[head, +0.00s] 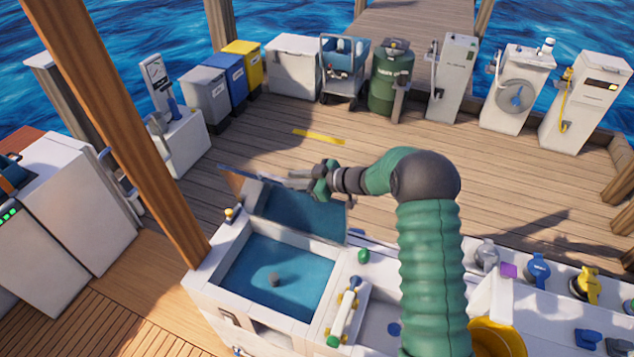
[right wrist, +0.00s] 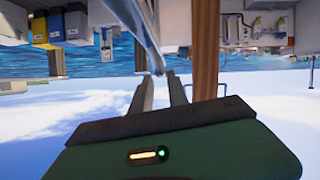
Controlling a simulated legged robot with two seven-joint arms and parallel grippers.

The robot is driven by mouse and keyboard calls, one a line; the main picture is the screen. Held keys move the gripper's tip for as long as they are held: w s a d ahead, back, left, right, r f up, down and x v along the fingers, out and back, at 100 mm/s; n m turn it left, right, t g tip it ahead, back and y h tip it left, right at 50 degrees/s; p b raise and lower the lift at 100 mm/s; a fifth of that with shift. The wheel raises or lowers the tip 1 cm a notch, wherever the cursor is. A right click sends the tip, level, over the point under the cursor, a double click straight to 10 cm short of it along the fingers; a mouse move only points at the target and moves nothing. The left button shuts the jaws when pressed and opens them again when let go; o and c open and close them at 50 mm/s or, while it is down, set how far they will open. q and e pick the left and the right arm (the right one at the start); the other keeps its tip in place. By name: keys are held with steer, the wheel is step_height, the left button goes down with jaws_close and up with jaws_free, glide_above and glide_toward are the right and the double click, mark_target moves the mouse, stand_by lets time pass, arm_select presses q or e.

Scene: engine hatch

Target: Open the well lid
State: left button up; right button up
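The well (head: 250,262) is an open basin with a blue inside and a small grey knob-like piece in it, in the head view's lower middle. Its lid (head: 305,212) stands raised and tilted at the basin's far side, its blue inner face showing. My right gripper (head: 285,179) is at the lid's upper edge. In the right wrist view, the right gripper's fingers (right wrist: 160,75) stand a little apart, with the lid's thin grey edge (right wrist: 147,35) reaching down to their tips. Whether they touch it is unclear. My left gripper is not in view.
A white counter with a green-and-yellow handled bar (head: 345,312) adjoins the basin on the right. A wooden post (head: 145,130) rises to the left. Bins, a green barrel (head: 390,85) and white machines line the far deck edge. The deck's middle is clear.

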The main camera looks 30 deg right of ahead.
steer(key=b+v, duration=0.2)
steer(key=v, duration=0.9)
steer(key=shift+s+f, duration=0.1)
steer(key=a+f+m+h+b, duration=0.4)
steer(key=f+m+h+b, duration=0.1)
steer(key=h, duration=0.2)
steer(key=s+a+f+m+g+b, duration=0.1)
steer(key=s+a+f+g, duration=0.2)
steer(key=s, duration=0.4)
steer(key=s+a+f+m+g+b, duration=0.1)
steer(key=s+a+f, duration=0.3)
steer(key=s, duration=0.4)
steer(key=s+a+f+m+g+b, duration=0.1)
steer(key=s+a+f+g, duration=0.3)
steer(key=s, duration=0.4)
steer(key=shift+s+a+f+m+g, duration=0.15)
steer(key=shift+a+f+m+g, duration=0.2)
steer(key=shift+f, duration=0.5)
steer(key=shift+a, duration=0.2)
